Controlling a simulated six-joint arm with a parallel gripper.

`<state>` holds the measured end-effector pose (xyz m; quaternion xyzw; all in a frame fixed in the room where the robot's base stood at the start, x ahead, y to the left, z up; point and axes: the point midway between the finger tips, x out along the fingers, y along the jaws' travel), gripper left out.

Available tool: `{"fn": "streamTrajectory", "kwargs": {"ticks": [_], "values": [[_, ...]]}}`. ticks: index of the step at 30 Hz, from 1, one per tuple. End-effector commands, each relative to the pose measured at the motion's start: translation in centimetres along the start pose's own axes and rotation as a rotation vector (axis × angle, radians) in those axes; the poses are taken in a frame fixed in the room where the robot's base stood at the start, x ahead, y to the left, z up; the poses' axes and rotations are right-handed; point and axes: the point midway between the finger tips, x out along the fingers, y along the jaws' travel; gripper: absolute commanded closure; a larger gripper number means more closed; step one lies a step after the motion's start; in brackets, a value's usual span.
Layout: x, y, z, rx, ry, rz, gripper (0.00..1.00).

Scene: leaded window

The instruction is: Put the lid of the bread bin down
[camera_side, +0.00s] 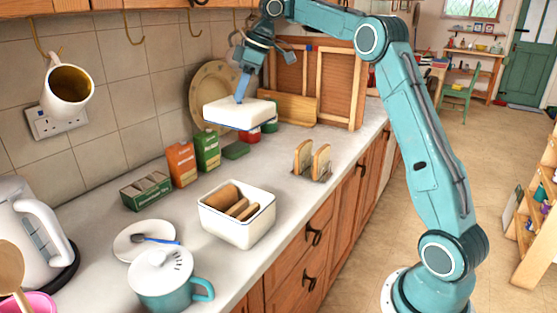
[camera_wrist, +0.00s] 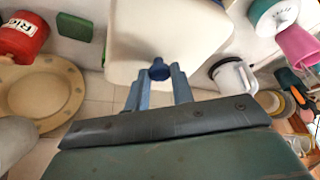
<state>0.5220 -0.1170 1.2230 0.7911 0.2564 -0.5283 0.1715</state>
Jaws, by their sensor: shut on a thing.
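The white lid with a blue rim (camera_side: 238,115) hangs level in the air, above the back part of the counter. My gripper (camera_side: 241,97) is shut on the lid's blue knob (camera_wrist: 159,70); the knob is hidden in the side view. In the wrist view the lid (camera_wrist: 170,28) fills the top middle, just beyond my fingers. The bread bin (camera_side: 236,232) is a white open box on the counter, nearer the side camera and apart from the lid. Brown bread (camera_side: 222,197) shows inside it.
Toast slices in a rack (camera_side: 312,160) stand right of the bin. A saucer (camera_side: 143,240) and a lidded teal pot (camera_side: 163,280) stand to its left. Cartons (camera_side: 182,164) and a green box (camera_side: 147,190) line the wall side. A mug (camera_side: 68,90) hangs from a hook.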

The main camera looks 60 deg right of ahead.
Motion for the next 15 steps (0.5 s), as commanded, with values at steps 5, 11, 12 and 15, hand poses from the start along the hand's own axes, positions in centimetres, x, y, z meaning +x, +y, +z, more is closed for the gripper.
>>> {"fn": "streamTrajectory", "kwargs": {"ticks": [5,11,12,15], "values": [[1.2,3.2,1.8,0.002,-0.001,0.001,1.0],[1.8,4.7,2.9,0.001,-0.001,0.002,1.0],[1.9,4.8,3.0,0.0,-0.001,0.002,1.0],[1.9,5.0,3.1,-0.001,-0.001,0.001,1.0]]}}
